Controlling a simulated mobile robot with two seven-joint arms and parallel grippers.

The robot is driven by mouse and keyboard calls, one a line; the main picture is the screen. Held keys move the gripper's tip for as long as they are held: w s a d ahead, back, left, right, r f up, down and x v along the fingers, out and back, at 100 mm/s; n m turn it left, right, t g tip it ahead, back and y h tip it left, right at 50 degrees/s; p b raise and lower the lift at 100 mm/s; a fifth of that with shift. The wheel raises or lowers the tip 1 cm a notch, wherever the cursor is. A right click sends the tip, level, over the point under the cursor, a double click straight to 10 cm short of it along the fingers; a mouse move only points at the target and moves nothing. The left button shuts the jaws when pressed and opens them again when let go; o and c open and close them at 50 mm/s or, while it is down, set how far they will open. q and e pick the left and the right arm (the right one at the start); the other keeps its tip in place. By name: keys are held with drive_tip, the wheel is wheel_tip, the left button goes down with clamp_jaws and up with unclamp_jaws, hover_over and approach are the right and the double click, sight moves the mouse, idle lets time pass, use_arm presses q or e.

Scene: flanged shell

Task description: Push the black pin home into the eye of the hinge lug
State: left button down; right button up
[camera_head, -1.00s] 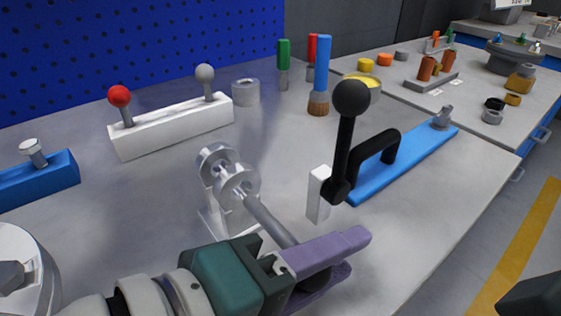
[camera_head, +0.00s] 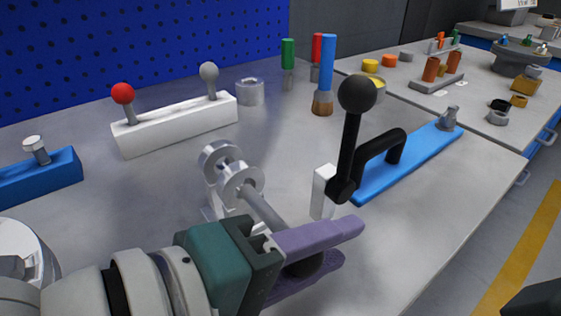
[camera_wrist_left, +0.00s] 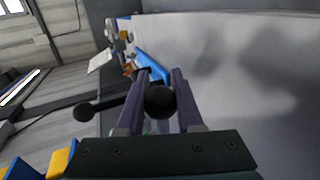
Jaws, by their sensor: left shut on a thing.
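The hinge lug (camera_head: 240,183) is a bright metal piece with two round eyes, standing on the bench in the middle of the head view. The pin (camera_head: 268,212) shows as a grey shaft running from the near eye down to a black knob (camera_head: 305,266). My left gripper (camera_head: 322,246) has purple fingers and is shut on the pin's knob. In the left wrist view the black knob (camera_wrist_left: 160,101) sits between the two fingers. A length of shaft shows between the lug and the fingers. The far end of the shaft is hidden by the lug.
A black ball lever (camera_head: 350,140) with a white block (camera_head: 322,190) stands just right of the lug. A blue bar with a black handle (camera_head: 410,165) lies behind it. A white block (camera_head: 178,124) with two ball levers is at the back left. The right bench front is clear.

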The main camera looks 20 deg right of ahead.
sight(250, 201)
use_arm(q)
drive_tip(key=shift+w+a+b, duration=0.25)
drive_tip(key=shift+w+b, duration=0.2)
drive_tip(key=shift+w, duration=0.3)
drive_tip(key=shift+w+a+b, duration=0.25)
drive_tip(key=shift+w+b, duration=0.45)
drive_tip(key=shift+w+a+b, duration=0.25)
drive_tip(key=shift+w+b, duration=0.4)
drive_tip(key=shift+w+a+b, duration=0.25)
drive_tip(key=shift+w+b, duration=0.45)
drive_tip(key=shift+b, duration=0.25)
drive_tip(key=shift+w+a+b, duration=0.25)
drive_tip(key=shift+w+b, duration=0.4)
drive_tip(key=shift+b, duration=0.25)
drive_tip(key=shift+c, duration=2.4)
unclamp_jaws()
drive_tip(key=shift+s+a+r, duration=0.1)
drive_tip(key=shift+a+r, duration=0.05)
drive_tip(key=shift+a, duration=0.1)
drive_tip(key=v, duration=0.9)
drive_tip(key=shift+a+p, duration=0.15)
drive_tip(key=shift+p, duration=0.15)
drive_tip(key=shift+s, duration=0.1)
